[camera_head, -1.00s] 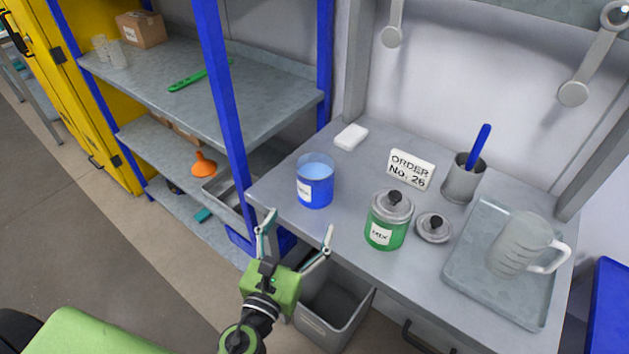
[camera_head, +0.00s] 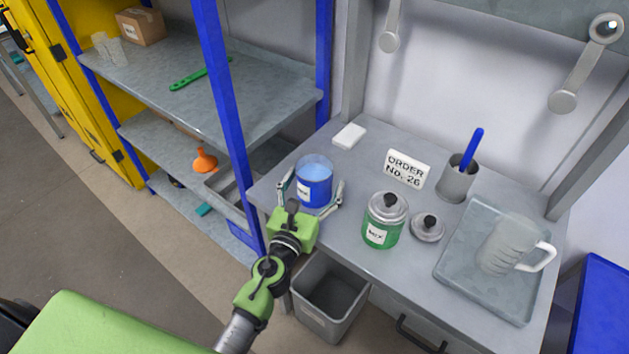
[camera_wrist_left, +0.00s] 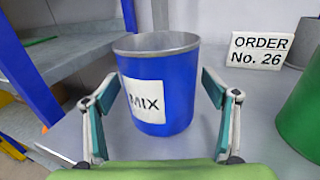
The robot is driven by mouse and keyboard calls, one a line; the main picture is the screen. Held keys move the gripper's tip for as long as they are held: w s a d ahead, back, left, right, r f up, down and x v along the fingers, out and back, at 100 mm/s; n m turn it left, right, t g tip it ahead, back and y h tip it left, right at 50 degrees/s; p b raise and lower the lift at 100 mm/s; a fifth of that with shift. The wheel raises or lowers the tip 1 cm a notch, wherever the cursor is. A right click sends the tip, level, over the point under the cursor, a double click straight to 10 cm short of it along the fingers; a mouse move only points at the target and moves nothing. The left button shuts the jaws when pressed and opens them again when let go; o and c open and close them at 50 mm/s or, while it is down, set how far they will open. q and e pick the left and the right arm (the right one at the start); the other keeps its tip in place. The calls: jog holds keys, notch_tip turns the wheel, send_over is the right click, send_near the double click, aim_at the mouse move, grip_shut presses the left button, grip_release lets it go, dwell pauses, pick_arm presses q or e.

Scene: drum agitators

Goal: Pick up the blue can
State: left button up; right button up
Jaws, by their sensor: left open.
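The blue can (camera_head: 314,187) stands upright and open-topped near the left end of the grey bench. Its white label reads MIX in the left wrist view, where the can (camera_wrist_left: 168,85) fills the middle. My left gripper (camera_head: 314,194) is open, with one finger on each side of the can. In the left wrist view the fingers (camera_wrist_left: 160,100) flank the can, and small gaps seem to show between them and its wall. My right gripper is not in view.
A green lidded can (camera_head: 381,222) and a loose lid (camera_head: 428,227) stand to the right. An order sign (camera_head: 407,168), white block (camera_head: 349,136), holder with blue handle (camera_head: 456,182) and tray (camera_head: 480,287) with a jug (camera_head: 505,247) share the bench. A grey bin (camera_head: 330,300) stands below.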

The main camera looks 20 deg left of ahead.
pick_arm(q)
jog(key=c, duration=1.4)
jog(key=shift+r, duration=0.1)
jog(key=shift+c, duration=1.1)
jog(key=shift+r, duration=0.15)
